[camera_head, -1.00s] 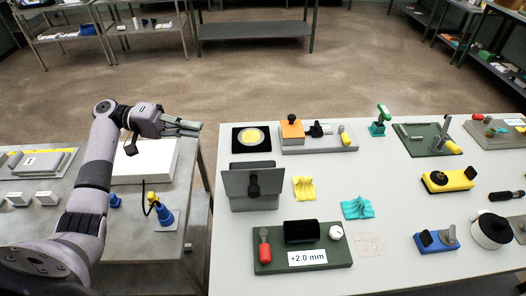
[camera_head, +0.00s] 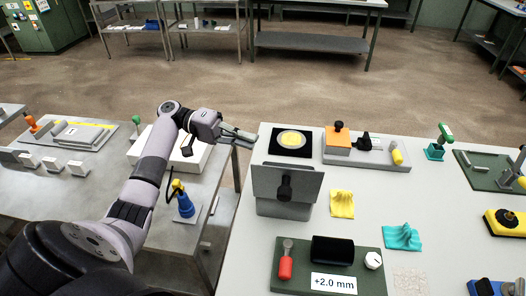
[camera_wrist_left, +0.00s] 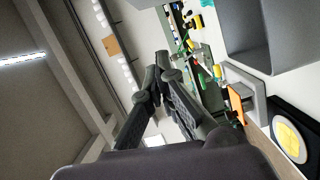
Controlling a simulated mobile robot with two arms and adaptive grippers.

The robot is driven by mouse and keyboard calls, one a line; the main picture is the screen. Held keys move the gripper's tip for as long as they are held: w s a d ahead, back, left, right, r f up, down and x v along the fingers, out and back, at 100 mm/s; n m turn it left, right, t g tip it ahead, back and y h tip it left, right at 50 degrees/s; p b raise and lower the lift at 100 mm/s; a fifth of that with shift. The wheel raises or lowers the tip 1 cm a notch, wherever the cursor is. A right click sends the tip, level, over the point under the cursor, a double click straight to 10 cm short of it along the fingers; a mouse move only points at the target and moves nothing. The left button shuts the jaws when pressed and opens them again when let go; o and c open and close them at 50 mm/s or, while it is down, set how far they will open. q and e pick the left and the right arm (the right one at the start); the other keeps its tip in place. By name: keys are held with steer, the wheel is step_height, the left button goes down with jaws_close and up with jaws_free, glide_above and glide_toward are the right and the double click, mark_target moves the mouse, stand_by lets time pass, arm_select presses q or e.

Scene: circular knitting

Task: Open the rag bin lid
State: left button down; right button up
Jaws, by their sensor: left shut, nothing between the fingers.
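The grey bin (camera_head: 284,208) stands near the left end of the white table. Its flat grey lid (camera_head: 262,181) is a raised panel, close to upright, with a black knob (camera_head: 285,187) facing me. The panel hides the bin's opening in the head view. In the left wrist view grey walls of the bin (camera_wrist_left: 234,28) show at the upper right. My left gripper (camera_head: 246,137) is shut and empty, left of and beyond the bin, by the table's left edge, apart from the lid. It also shows in the left wrist view (camera_wrist_left: 158,72). My right gripper is not in view.
A black mat with a yellow disc (camera_head: 291,141) lies behind the bin. A green base marked +2.0 mm (camera_head: 300,283) lies in front. Yellow (camera_head: 342,204) and teal (camera_head: 402,237) cloths lie to the right. A gap separates the white table from the left grey table (camera_head: 70,200).

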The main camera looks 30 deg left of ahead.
arm_select(q)
steer(key=s+d+p, duration=0.1)
steer(key=d+p, duration=0.5)
steer(key=d, duration=0.4)
steer(key=shift+s+d+f, duration=0.35)
steer(key=shift+f, duration=0.05)
steer(key=shift+s, duration=0.1)
steer(key=shift+s+d+f+m, duration=0.1)
steer(key=shift+s+d+m, duration=0.2)
steer(key=shift+s, duration=0.15)
